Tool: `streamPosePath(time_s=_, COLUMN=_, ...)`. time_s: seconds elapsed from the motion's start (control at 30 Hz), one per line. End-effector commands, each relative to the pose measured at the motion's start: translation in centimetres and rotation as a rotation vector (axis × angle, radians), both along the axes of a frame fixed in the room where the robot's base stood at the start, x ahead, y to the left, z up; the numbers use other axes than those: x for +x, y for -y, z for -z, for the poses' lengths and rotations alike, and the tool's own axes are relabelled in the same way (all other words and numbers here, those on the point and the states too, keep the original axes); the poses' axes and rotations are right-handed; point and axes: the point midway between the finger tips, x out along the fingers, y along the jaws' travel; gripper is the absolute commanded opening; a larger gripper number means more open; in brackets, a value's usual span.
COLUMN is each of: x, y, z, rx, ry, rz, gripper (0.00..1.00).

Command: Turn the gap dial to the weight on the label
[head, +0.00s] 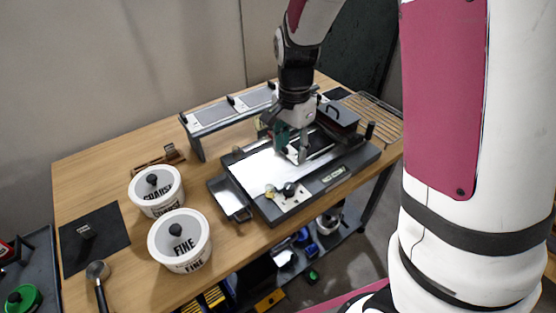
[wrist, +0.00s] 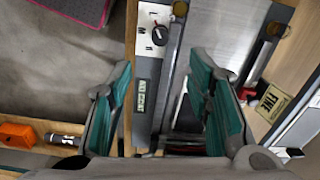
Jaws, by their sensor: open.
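The grey roll machine (head: 330,185) stands on the wooden bench. Its gap dial (head: 289,189) is a black knob on a white plate at the front corner. In the wrist view the dial (wrist: 160,35) has a red mark and letters beside it, too small to read surely. A cream label (wrist: 270,103) reading FINE shows at the right of the wrist view; in the head view it is mostly hidden behind my gripper. My gripper (head: 293,147) is open and empty above the machine, behind and apart from the dial. Its teal-padded fingers (wrist: 165,105) frame the machine's edge.
Two white lidded tubs, marked COARSE (head: 156,197) and FINE (head: 186,252), stand on the left of the bench. A grey tray (head: 233,208) sits at the machine's left end. A scoop (head: 98,272) and dark mat (head: 78,250) lie farther left. A raised shelf (head: 215,113) stands behind.

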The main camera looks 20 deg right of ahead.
Motion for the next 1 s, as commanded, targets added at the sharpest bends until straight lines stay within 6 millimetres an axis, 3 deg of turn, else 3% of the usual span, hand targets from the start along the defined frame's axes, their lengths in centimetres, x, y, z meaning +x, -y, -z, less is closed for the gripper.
streamPosePath(time_s=0.27, x=0.0, y=0.0, z=2.7, rx=-0.002, ry=-0.009, rz=0.012, gripper=0.46)
streamPosePath(time_s=0.7, x=0.0, y=0.1, z=11.0, rx=-0.002, ry=-0.008, rz=0.011, gripper=0.46)
streamPosePath(time_s=1.0, x=0.0, y=0.0, z=13.9, rx=-0.002, ry=-0.005, rz=0.011, gripper=0.46)
